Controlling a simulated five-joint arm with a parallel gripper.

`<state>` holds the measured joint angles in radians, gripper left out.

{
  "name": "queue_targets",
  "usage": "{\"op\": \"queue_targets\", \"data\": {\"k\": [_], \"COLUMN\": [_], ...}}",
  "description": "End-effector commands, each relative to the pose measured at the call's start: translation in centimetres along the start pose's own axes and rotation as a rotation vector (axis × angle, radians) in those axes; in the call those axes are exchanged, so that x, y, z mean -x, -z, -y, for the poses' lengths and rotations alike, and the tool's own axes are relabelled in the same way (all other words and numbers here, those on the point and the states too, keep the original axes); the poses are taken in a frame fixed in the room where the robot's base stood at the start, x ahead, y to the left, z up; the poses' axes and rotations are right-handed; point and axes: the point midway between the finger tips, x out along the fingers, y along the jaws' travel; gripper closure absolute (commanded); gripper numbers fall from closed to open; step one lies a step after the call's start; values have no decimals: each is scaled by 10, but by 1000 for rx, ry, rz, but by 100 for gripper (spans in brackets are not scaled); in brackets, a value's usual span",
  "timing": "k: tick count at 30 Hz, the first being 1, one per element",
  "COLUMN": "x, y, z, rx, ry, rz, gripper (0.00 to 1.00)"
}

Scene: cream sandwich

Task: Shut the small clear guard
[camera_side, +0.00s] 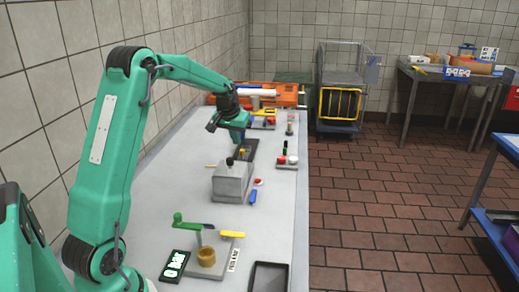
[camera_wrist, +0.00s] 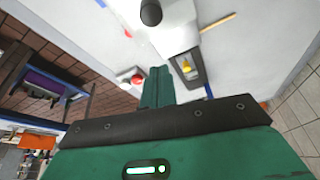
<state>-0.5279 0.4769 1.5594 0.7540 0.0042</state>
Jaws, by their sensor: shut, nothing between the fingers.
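I cannot pick out the small clear guard with certainty in either view. My gripper (camera_side: 238,138) is shut and empty, pointing down above the bench beyond the grey box. It hides part of a dark tray (camera_side: 250,157) behind it. In the wrist view my gripper (camera_wrist: 158,72) shows as joined green fingers.
A green-handled fixture (camera_side: 178,218), a black sign (camera_side: 174,265) and a black tray (camera_side: 268,278) stand at the near end of the bench (camera_side: 172,190). A small stand (camera_side: 287,165) with red items is at the right edge. An orange case (camera_side: 285,93) is at the far end.

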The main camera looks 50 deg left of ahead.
Motion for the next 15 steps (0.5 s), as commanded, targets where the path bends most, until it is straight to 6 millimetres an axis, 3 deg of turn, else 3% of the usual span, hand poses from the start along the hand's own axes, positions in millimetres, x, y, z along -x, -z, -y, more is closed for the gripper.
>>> {"op": "queue_targets", "data": {"k": [6,15], "x": [35,55], "y": [1,1], "z": [0,0], "rx": [0,0], "ry": [0,0], "rz": [-3,0], "gripper": [100,100]}}
